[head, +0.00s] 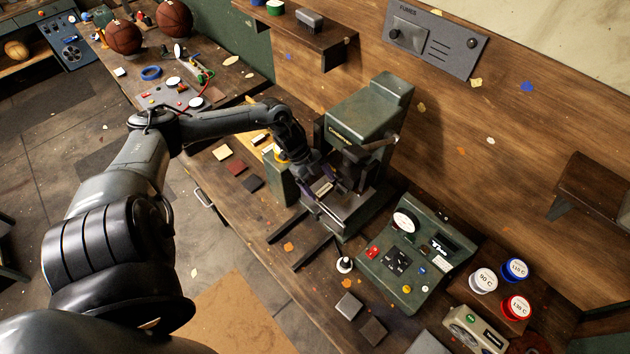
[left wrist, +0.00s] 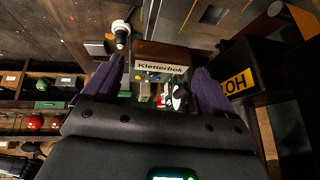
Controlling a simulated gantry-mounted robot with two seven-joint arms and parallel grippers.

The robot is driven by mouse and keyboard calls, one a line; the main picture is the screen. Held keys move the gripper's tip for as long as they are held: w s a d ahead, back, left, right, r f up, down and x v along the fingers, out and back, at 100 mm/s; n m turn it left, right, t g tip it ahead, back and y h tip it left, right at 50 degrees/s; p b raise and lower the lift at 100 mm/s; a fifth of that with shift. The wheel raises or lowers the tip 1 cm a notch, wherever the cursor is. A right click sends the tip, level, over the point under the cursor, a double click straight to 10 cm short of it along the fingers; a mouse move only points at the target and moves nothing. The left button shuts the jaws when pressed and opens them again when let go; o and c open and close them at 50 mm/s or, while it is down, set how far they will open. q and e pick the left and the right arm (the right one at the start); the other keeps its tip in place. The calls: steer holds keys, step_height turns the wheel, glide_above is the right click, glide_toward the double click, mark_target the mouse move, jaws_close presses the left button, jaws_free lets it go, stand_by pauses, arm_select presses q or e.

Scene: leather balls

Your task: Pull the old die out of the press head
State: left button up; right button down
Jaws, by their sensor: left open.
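The green press (head: 365,115) stands on the bench in the middle of the head view, its head above a base plate. My left gripper (head: 326,187) is at the press, below its head. In the left wrist view the purple fingers of my left gripper (left wrist: 157,82) are spread apart. A brown block with a white "Kletterbok" label (left wrist: 161,57) shows beyond and between the fingertips; it looks like the die. I cannot tell whether the fingertips touch it. In the head view my gripper and the press largely hide it. My right gripper is not in view.
A control box with a gauge (head: 415,250) stands right of the press. A dark box with a yellow "HOT" label (left wrist: 240,82) is close to the right finger. Colored jars (head: 484,280) stand at lower right. A white-topped knob (head: 345,265) and loose leather squares lie in front.

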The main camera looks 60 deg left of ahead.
arm_select(q)
steer(key=shift+b+x, duration=0.7)
steer(key=shift+x, duration=0.5)
steer(key=shift+c, duration=0.3)
steer(key=c, duration=0.9)
steer(key=o, duration=0.6)
steer(key=shift+r, duration=0.1)
steer(key=c, duration=0.3)
